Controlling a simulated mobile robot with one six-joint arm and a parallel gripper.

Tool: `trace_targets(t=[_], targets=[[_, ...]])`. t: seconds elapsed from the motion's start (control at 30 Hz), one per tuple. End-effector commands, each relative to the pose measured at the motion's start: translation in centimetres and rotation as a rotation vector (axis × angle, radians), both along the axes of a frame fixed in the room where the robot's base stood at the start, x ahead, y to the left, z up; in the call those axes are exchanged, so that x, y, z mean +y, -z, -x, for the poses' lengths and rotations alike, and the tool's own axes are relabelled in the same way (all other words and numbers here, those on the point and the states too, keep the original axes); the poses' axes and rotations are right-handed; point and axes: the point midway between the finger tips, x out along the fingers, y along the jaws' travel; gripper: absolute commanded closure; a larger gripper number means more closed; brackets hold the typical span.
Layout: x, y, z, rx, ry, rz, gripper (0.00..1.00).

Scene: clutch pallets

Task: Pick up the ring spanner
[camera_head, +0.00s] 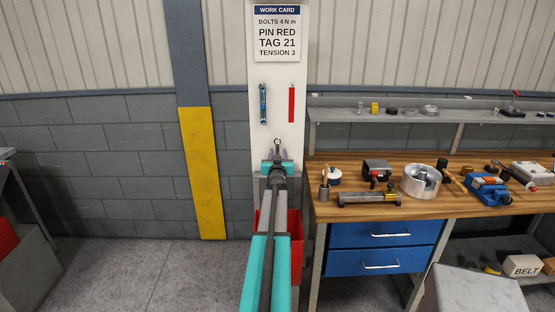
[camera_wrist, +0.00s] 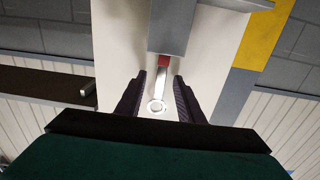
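The ring spanner (camera_wrist: 155,107) shows its bright metal ring end and a shaft running to a red part at a grey block (camera_wrist: 168,27) in the wrist view. My gripper (camera_wrist: 159,88) is open, with one dark finger on each side of the spanner and a visible gap on both sides. In the head view the ring spanner (camera_head: 277,141) shows as a small ring just above my gripper (camera_head: 278,153), in front of the white board. The rest of the spanner is hidden there behind my gripper and arm.
The white board (camera_head: 257,60) carries a work card (camera_head: 277,33), a blue tool (camera_head: 263,104) and a red bar (camera_head: 292,104). A wooden workbench (camera_head: 440,205) with several parts stands right. A red bin (camera_head: 294,222) is low behind my arm. A yellow-painted post (camera_head: 202,170) stands left.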

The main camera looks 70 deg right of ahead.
Motion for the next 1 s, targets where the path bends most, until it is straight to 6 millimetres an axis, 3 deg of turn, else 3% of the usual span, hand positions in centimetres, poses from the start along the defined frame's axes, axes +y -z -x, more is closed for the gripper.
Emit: trace_targets(t=[0.67, 0.87, 1.0], targets=[[-0.34, 0.03, -0.08, 0.000, 0.001, 0.000, 0.66], [-0.35, 0.02, -0.06, 0.000, 0.001, 0.000, 0.99], [-0.35, -0.01, -0.06, 0.000, 0.001, 0.000, 1.00]])
